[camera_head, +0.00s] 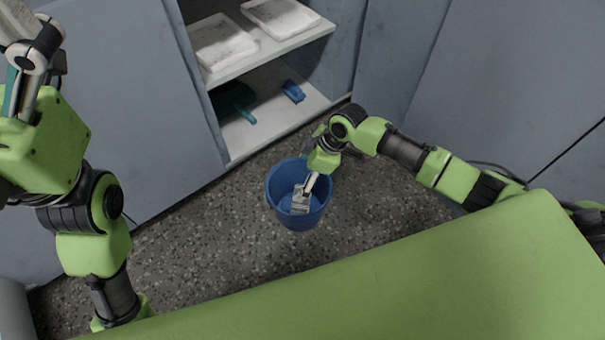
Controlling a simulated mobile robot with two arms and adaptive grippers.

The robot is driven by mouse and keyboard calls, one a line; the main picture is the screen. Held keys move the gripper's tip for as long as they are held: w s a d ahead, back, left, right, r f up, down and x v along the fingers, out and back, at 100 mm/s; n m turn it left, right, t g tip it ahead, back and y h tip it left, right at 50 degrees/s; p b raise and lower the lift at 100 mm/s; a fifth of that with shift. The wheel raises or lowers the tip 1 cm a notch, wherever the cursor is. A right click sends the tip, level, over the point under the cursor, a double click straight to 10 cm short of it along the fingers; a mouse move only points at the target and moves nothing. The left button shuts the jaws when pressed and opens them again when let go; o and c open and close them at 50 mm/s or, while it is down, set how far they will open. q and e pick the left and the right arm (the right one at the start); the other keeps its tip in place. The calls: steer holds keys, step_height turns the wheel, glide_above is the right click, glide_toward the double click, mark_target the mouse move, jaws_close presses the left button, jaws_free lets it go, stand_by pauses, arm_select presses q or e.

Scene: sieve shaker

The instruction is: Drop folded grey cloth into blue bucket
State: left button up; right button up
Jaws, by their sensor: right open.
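The blue bucket (273,200) stands on the speckled floor in the middle of the view, its open top facing up. My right gripper (311,183) is over the bucket's mouth, pointing down into it, and is open. A small light grey piece that looks like the folded grey cloth (300,204) shows inside the bucket's rim, just below the fingers. I cannot tell whether it still touches a finger or rests on the bottom. My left gripper (28,62) is raised at the upper left edge, partly cut off, and its fingers are unclear.
An open grey cabinet behind the bucket has an upper shelf (268,56) with two white trays. Its lower shelf (270,128) holds a blue item (293,91) and a dark teal one (236,102). Grey cabinet fronts stand on both sides. Bare floor (200,235) lies left of the bucket.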

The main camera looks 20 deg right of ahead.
steer(key=v, duration=1.2)
steer(key=shift+a, duration=0.1)
